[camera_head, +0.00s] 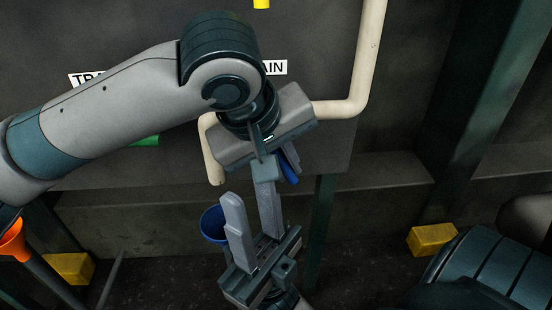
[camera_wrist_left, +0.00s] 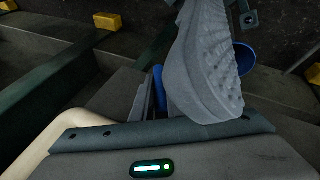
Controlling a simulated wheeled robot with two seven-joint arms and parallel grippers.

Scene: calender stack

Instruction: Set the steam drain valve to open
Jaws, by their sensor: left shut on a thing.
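A blue handle (camera_head: 289,171), seemingly a valve lever, shows beside my left gripper (camera_head: 279,172) below the white pipe. In the left wrist view the blue piece (camera_wrist_left: 158,82) sits between the grey fingers, and my left gripper is shut on it. Most of the handle and the valve body are hidden by the gripper, so its angle is hard to tell. My right gripper (camera_head: 252,212) is below, fingers pointing up, apart and empty. A white label (camera_head: 274,67) ends in "AIN"; its middle is hidden behind my left arm.
A white pipe (camera_head: 366,60) bends across the dark panel. A blue funnel (camera_head: 211,224) is behind my right gripper; an orange funnel (camera_head: 12,243) is at far left. A green piece (camera_head: 146,141) shows below my left arm. Yellow blocks (camera_head: 432,239) lie low on both sides.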

